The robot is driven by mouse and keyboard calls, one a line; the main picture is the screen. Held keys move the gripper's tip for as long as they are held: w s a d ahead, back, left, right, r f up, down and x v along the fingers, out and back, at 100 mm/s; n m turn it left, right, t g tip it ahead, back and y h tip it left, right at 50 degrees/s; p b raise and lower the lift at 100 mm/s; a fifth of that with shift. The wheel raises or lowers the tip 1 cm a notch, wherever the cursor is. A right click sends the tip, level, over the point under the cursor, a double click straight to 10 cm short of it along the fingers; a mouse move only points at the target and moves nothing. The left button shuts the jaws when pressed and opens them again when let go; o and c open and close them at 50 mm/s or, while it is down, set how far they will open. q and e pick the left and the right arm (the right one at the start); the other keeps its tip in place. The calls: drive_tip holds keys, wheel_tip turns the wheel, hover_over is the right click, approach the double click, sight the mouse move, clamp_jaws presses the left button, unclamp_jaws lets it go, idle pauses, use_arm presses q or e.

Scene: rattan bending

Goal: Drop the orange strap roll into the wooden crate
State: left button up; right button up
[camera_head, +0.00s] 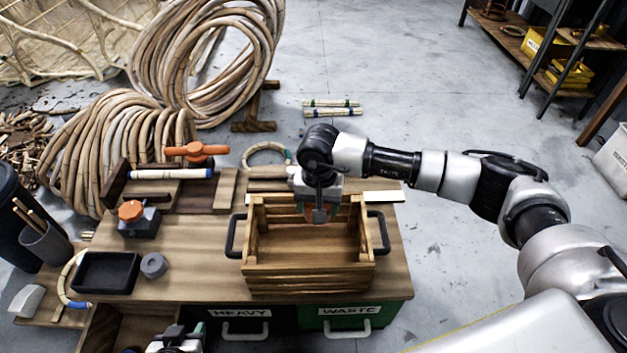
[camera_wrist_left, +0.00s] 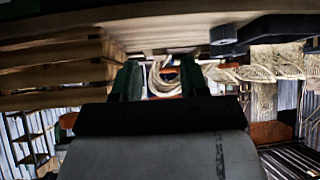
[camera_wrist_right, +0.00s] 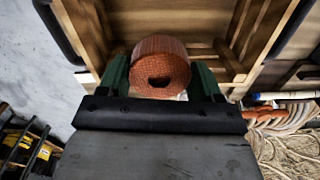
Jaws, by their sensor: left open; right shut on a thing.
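The orange strap roll (camera_wrist_right: 160,46) is held between the green fingers of my right gripper (camera_wrist_right: 161,75) in the right wrist view, its hole facing the camera. The wooden crate (camera_head: 308,278) stands on the workbench in the head view, with a dark handle on each side. My right gripper hangs over the crate's back half and mostly hides the roll there. I cannot tell how deep the roll sits relative to the crate's rim. My left gripper (camera_head: 178,340) is low at the bottom edge of the head view. In the left wrist view its fingers (camera_wrist_left: 158,78) are apart and empty.
On the bench (camera_head: 205,262), left of the crate, are a black tray (camera_head: 106,272), a grey roll (camera_head: 153,265) and an orange-knobbed device (camera_head: 138,217). An orange-handled clamp (camera_head: 196,151) is behind. Drawers labelled HEAVY and WASTE (camera_head: 347,321) are below the crate. Rattan coils lie beyond.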

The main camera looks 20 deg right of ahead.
drive_tip(key=p, duration=0.1)
drive_tip(key=r+m+p, duration=0.1)
drive_tip(key=p, duration=0.1)
drive_tip(key=shift+w+a+r, duration=0.1)
drive_tip(key=shift+w+a, duration=0.2)
drive_tip(key=shift+a, duration=0.1)
use_arm(q)
drive_tip(key=s+a+f+g+y, duration=0.2)
drive_tip(key=s+a+f+g, duration=0.15)
drive_tip(key=s+g, duration=0.4)
use_arm(e)
drive_tip(key=shift+f+b, duration=0.35)
drive_tip(key=shift+f, duration=0.25)
wheel_tip(320, 180, down, 5)
drive_tip(key=b, duration=0.2)
drive_tip(key=shift+r+b, duration=0.2)
drive_tip(key=shift+b, duration=0.1)
use_arm(q)
wheel_tip(320, 180, up, 11)
drive_tip(key=s+t, duration=0.1)
drive_tip(key=s, duration=0.1)
drive_tip(key=shift+s+t, duration=0.35)
use_arm(e)
drive_tip(key=shift+f, duration=0.2)
use_arm(q)
drive_tip(key=shift+f, duration=0.1)
use_arm(e)
drive_tip(key=o, duration=1)
drive_tip(key=shift+r, duration=0.1)
